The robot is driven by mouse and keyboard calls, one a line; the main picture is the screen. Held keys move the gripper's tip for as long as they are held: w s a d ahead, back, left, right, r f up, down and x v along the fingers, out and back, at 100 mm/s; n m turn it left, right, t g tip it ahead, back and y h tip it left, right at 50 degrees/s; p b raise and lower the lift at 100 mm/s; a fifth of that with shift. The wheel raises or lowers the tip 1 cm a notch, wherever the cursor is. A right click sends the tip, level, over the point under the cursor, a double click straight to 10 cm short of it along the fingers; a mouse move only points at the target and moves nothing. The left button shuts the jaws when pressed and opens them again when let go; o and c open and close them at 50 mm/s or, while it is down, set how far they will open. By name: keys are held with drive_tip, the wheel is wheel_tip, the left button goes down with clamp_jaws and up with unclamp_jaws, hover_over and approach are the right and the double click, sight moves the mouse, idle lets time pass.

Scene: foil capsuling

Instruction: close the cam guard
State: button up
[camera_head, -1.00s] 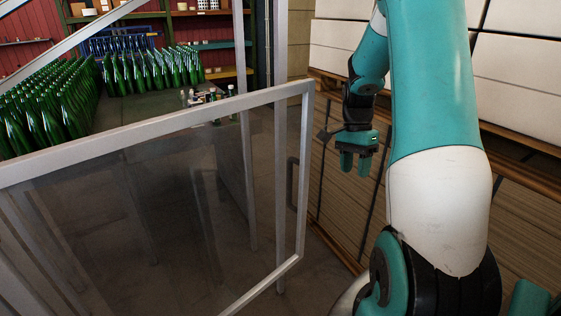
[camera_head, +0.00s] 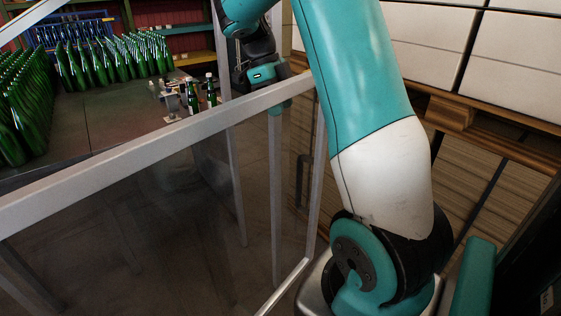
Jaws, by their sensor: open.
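The cam guard (camera_head: 150,140) is a grey-framed clear panel standing open across the foreground, with its top rail rising to a corner at the right. A dark handle (camera_head: 301,178) shows near its right upright. My gripper (camera_head: 279,107) points down just behind the top rail near that corner. Its teal fingertips show through the panel, below the rail, and the rail hides part of them. It is open and holds nothing that I can see. I cannot tell whether it touches the guard.
Many green bottles (camera_head: 25,110) stand on the table (camera_head: 110,120) behind the guard. A few bottles stand by a small mechanism (camera_head: 172,100) left of my gripper. Stacked boards and white boxes (camera_head: 430,45) on pallets line the right side. Grey posts (camera_head: 274,190) stand behind the panel.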

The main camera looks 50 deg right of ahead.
drive_tip(key=a+p+x, duration=0.1)
drive_tip(key=p+x, duration=0.1)
drive_tip(key=x, duration=1.4)
drive_tip(key=shift+a+f, duration=0.25)
drive_tip(key=shift+f, duration=0.1)
drive_tip(key=shift+c, duration=0.2)
clamp_jaws()
